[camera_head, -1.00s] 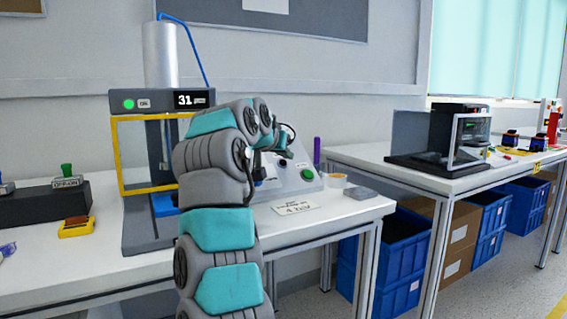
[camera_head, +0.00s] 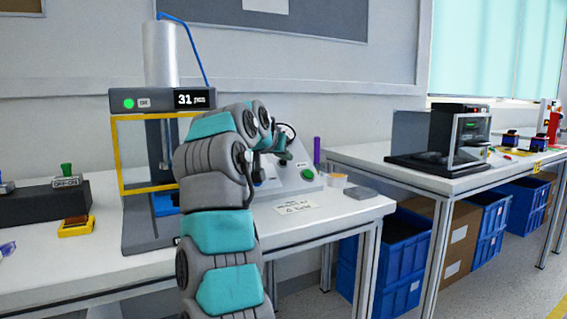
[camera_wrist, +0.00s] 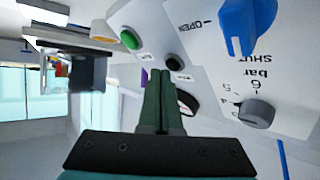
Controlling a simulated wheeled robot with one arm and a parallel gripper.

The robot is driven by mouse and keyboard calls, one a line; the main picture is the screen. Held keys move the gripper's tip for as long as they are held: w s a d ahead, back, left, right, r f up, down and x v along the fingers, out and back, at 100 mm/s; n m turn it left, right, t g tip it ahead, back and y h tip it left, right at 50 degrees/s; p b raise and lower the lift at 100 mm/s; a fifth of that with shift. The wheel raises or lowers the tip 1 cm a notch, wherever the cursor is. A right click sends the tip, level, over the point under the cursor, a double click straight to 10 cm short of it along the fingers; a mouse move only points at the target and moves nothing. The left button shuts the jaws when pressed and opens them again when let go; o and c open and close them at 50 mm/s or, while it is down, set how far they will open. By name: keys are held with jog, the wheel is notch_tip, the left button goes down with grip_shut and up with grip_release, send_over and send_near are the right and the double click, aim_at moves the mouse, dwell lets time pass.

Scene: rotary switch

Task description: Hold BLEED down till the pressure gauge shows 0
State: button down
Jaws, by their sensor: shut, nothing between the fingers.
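The grey control panel (camera_wrist: 225,75) appears rotated in the wrist view. It carries a blue rotary handle (camera_wrist: 245,25) marked OPEN and SHUT, a grey knob (camera_wrist: 257,112) with a bar scale, a green button (camera_wrist: 131,39) and a small black button (camera_wrist: 174,62). The label by the black button is too small to read. In the head view, my arm partly covers the panel (camera_head: 300,180).
A press (camera_head: 150,215) with a yellow-framed guard and a display reading 31 stands left of my arm. A purple marker (camera_head: 317,150), a small cup (camera_head: 338,180) and a grey block (camera_head: 360,193) are right of the panel. A paper card (camera_head: 297,207) lies in front.

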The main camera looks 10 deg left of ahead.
jog(key=shift+w+a+f, duration=0.2)
jog(key=shift+f, duration=0.1)
dwell(3.0)
jog(key=shift+s+d+r, duration=0.3)
jog(key=shift+s+r, duration=0.15)
jog(key=shift+r, duration=0.2)
dwell(0.3)
jog(key=s+r, duration=0.1)
jog(key=d+r, duration=0.1)
jog(key=s+d+r, duration=0.1)
jog(key=shift+s+r, duration=0.35)
jog(key=shift+r, duration=0.05)
jog(key=shift+a, duration=0.1)
